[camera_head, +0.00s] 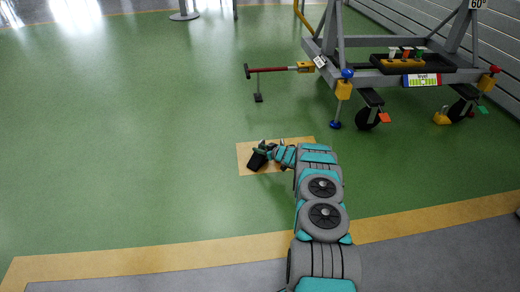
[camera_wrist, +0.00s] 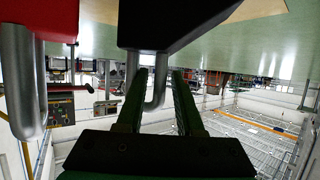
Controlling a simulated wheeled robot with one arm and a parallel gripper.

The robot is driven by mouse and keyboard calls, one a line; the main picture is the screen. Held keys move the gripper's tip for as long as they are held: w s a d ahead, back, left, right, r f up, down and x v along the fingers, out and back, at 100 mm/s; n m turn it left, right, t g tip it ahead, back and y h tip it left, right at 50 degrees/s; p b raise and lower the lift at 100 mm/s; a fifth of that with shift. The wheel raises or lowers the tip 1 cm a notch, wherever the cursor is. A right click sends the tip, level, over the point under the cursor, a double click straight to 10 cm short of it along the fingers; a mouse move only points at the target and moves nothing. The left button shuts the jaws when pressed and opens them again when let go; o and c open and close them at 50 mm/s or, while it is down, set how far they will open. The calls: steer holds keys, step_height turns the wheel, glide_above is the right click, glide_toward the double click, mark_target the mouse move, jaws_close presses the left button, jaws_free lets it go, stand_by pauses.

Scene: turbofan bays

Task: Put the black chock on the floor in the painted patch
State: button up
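The black chock (camera_head: 257,161) lies over the left part of the tan painted patch (camera_head: 246,150) on the green floor, slightly turned. My gripper (camera_head: 273,153) is right beside it, on its right. In the wrist view the black chock (camera_wrist: 165,25) fills the top middle, with a grey metal loop handle. My gripper's two green fingers (camera_wrist: 160,85) stand apart there. One leg of the loop is in the space between them, with a visible gap on the right, and the left finger overlaps the other leg. Whether the chock fully rests on the floor is hard to tell.
A grey wheeled stand (camera_head: 405,75) with a tool tray is behind and right of the patch. Its red-handled tow bar (camera_head: 270,69) sticks out left. A red block (camera_wrist: 35,15) with a metal loop is close at left in the wrist view. The floor left is clear.

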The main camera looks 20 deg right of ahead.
steer(key=shift+o, duration=0.7)
